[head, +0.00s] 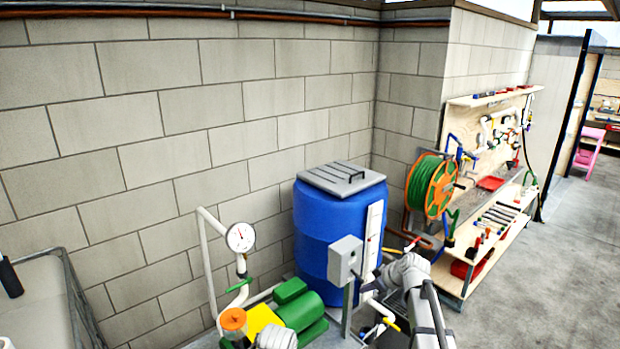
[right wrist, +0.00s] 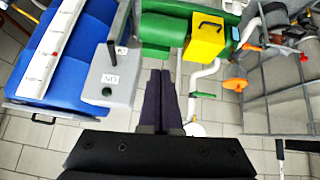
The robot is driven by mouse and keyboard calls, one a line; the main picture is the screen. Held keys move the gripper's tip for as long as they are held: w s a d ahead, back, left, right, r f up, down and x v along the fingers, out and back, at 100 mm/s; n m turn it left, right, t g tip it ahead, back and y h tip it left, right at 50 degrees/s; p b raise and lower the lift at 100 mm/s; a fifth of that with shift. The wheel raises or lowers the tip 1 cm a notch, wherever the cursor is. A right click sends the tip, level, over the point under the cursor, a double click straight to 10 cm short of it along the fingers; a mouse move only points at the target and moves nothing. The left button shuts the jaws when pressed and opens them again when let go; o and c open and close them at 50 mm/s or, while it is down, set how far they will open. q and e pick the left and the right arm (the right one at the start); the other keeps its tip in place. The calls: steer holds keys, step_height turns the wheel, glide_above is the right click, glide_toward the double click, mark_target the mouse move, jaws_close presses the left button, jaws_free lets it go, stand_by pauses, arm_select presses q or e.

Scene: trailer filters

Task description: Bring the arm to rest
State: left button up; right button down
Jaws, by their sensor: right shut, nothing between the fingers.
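My right arm (head: 415,300) reaches in from the lower right in the head view, in front of the blue drum and the grey box; its fingertips are hard to make out there. In the right wrist view my right gripper (right wrist: 161,78) is shut, its two dark fingers together with nothing between them. The fingertips point toward the green pump (right wrist: 160,32) and the grey switch box (right wrist: 110,88), seemingly apart from both. My left gripper is not in view.
A blue drum (head: 312,235) with a grey lid stands by the block wall. The green pump (head: 300,307), a yellow block (head: 258,320) and a pressure gauge (head: 240,237) are left of it. A hose reel (head: 432,185) and workbench (head: 490,235) stand right. Floor (head: 560,270) is clear at far right.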

steer(key=s+a+f+m+g+h+b, duration=0.1)
steer(key=s+a+f+g, duration=0.15)
steer(key=s+a, duration=0.45)
steer(key=s+a+f+g+h+b, duration=0.1)
steer(key=s+a+f+g, duration=0.15)
steer(key=s+a, duration=0.5)
steer(key=s+f+m+g+h+b, duration=0.1)
steer(key=s+f+m+g+h, duration=0.1)
steer(key=s, duration=1.5)
steer(key=shift+s+a+f+m+h, duration=0.15)
steer(key=shift+a+f+m+h, duration=0.3)
steer(key=shift+f+m+h, duration=0.4)
steer(key=shift+a+r, duration=0.15)
steer(key=shift+r, duration=0.05)
